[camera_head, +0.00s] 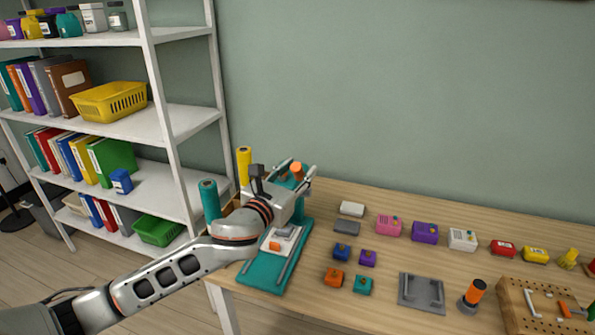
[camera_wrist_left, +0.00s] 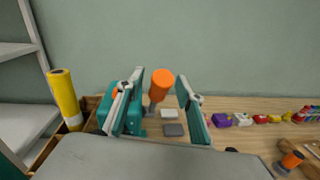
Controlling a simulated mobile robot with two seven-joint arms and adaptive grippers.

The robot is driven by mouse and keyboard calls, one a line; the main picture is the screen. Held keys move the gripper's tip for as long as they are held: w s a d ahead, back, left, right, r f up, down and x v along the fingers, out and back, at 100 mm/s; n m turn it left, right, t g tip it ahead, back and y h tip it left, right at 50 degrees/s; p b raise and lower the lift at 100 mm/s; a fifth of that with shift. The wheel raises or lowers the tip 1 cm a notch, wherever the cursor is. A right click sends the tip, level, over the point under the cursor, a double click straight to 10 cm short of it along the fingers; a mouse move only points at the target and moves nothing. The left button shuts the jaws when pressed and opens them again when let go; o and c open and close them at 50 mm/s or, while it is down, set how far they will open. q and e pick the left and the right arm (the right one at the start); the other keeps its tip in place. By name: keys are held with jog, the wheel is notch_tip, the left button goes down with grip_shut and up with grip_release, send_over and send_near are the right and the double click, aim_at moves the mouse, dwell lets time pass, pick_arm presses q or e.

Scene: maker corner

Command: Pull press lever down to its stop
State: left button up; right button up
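The teal press (camera_head: 252,273) stands at the left end of the wooden table, with a white and orange piece (camera_head: 283,240) on its base. Its lever ends in an orange knob (camera_head: 296,170), also seen upright on a grey stem in the left wrist view (camera_wrist_left: 161,84). My left gripper (camera_head: 301,171) is at the top of the press. In the left wrist view its two fingers (camera_wrist_left: 160,78) are apart, with the knob showing between them and no clear contact. My arm hides much of the press column. My right gripper is out of view.
Yellow (camera_head: 244,165) and teal (camera_head: 209,199) rolls stand left of the press. A white shelf (camera_head: 178,120) is further left. Right of the press lie small coloured boxes, a grey tray (camera_head: 421,293), an orange-handled tool (camera_head: 473,295) and a pegboard (camera_head: 512,305).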

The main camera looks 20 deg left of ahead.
pick_arm(q)
grip_shut()
jog(key=shift+f, duration=0.1)
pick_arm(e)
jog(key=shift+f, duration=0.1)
